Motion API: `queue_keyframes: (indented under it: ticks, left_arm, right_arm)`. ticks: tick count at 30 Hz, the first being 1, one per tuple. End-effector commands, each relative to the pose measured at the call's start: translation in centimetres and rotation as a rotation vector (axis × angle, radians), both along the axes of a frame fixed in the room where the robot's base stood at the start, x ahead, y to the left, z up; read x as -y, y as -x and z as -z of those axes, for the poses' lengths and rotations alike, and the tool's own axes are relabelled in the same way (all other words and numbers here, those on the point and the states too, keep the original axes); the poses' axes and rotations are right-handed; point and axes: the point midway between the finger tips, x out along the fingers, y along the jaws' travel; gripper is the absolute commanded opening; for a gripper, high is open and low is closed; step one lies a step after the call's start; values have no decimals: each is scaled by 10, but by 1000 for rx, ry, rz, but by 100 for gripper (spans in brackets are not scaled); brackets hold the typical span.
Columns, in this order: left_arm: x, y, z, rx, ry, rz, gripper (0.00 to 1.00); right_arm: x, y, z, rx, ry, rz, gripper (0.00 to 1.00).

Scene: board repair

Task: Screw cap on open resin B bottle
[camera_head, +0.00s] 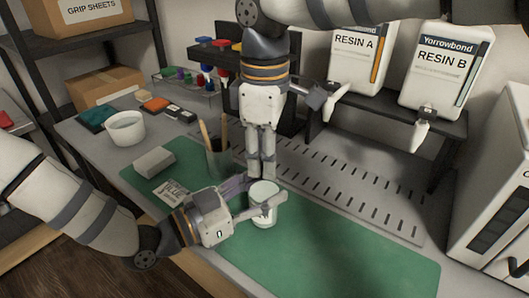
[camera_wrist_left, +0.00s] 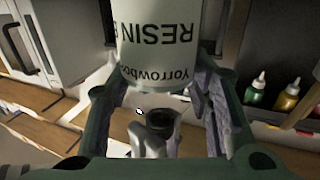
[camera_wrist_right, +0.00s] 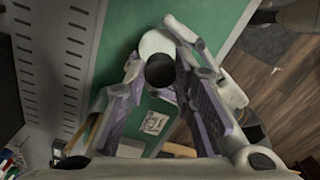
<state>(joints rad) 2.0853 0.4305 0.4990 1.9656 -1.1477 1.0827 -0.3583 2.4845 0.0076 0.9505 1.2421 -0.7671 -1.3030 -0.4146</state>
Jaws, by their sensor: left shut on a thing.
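My left gripper (camera_head: 252,200) is shut around a small white bottle (camera_head: 263,212) above the green mat. In the left wrist view the bottle (camera_wrist_left: 160,30) fills the space between the fingers, its RESIN label upside down in the picture. My right gripper (camera_head: 262,176) points straight down over the bottle. In the right wrist view a round black cap (camera_wrist_right: 160,71) sits between its fingertips, overlapping the white bottle (camera_wrist_right: 154,42). The cap also shows in the left wrist view (camera_wrist_left: 161,119), apart from the bottle's body. The bottle's mouth is hidden.
A green mat (camera_head: 350,250) covers the front bench. Behind the grippers stand a brush cup (camera_head: 218,160) and a perforated metal strip (camera_head: 340,185). Large RESIN A (camera_head: 358,60) and RESIN B (camera_head: 436,75) jugs stand on a dark shelf. The mat's right half is clear.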

Motion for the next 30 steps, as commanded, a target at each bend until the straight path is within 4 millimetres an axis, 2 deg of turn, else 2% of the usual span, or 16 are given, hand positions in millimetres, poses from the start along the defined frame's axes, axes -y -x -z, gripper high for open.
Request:
queue_keyframes:
  ticks: [1, 2, 12, 13, 15, 25, 28, 30]
  left_arm:
    - [0, 0, 0, 0, 0, 0, 0]
    - [0, 0, 0, 0, 0, 0, 0]
    - [0, 0, 0, 0, 0, 0, 0]
    - [0, 0, 0, 0, 0, 0, 0]
    - [0, 0, 0, 0, 0, 0, 0]
    - [0, 0, 0, 0, 0, 0, 0]
    - [0, 0, 0, 0, 0, 0, 0]
    - [0, 0, 0, -1, -1, 0, 0]
  right_arm:
    - [0, 0, 0, 0, 0, 0, 6]
    - [0, 0, 0, 0, 0, 0, 0]
    - [0, 0, 0, -1, 0, 5, 0]
    - [0, 0, 0, -1, 0, 5, 29]
    - [0, 0, 0, -1, 0, 5, 45]
    - [0, 0, -2, 0, 0, 6, 46]
    - [0, -1, -13, 2, -1, 7, 46]
    - [0, -1, -28, 5, -1, 7, 46]
